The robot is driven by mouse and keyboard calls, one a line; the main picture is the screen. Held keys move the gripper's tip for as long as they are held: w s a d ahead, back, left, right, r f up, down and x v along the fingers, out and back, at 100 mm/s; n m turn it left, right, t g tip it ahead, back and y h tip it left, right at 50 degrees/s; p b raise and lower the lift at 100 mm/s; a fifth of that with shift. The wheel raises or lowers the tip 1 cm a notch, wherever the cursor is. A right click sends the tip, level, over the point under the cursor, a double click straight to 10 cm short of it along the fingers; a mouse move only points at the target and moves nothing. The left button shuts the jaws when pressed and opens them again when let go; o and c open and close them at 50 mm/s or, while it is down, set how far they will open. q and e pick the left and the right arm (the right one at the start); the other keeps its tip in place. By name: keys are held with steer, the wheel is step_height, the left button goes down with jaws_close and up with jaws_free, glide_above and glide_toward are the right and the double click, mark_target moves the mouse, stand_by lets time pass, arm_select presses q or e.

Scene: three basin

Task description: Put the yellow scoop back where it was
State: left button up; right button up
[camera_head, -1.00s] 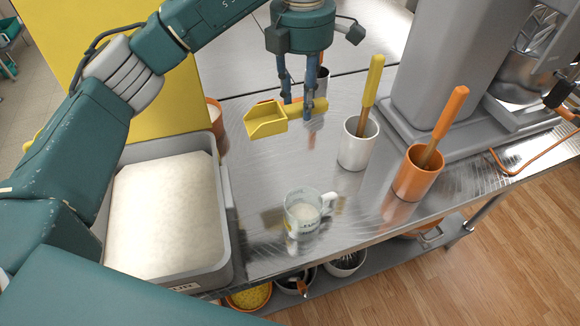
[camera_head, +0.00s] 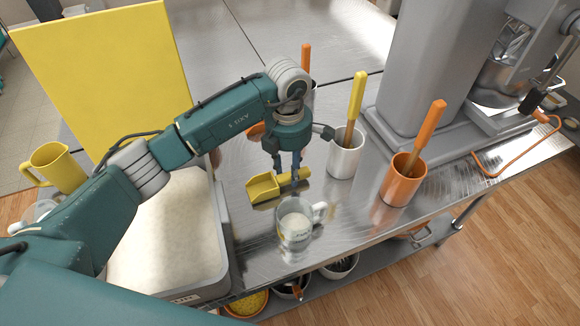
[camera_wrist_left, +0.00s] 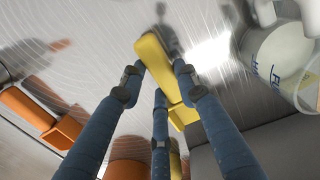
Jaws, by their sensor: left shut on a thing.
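My left gripper (camera_head: 287,178) points down over the steel table, shut on the handle of the yellow scoop (camera_head: 263,189). The scoop is low at the table top, its tray end to the left; I cannot tell whether it touches. In the left wrist view the blue fingers close around the yellow handle (camera_wrist_left: 153,56), and the scoop's tray is partly hidden behind a finger. A glass measuring cup (camera_head: 296,229) with white contents stands just in front of the scoop; it also shows at the right of the wrist view (camera_wrist_left: 285,62). My right gripper is not in view.
A grey bin (camera_head: 223,232) of white powder stands at left, under my arm. A white pot (camera_head: 346,157) and an orange pot (camera_head: 398,185), each with a handled tool, stand right of the gripper. A grey mixer (camera_head: 430,75) and a yellow board (camera_head: 95,70) stand farther back.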

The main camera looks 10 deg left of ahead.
arm_select(q)
steer(key=shift+f, duration=0.35)
steer(key=o, duration=1.2)
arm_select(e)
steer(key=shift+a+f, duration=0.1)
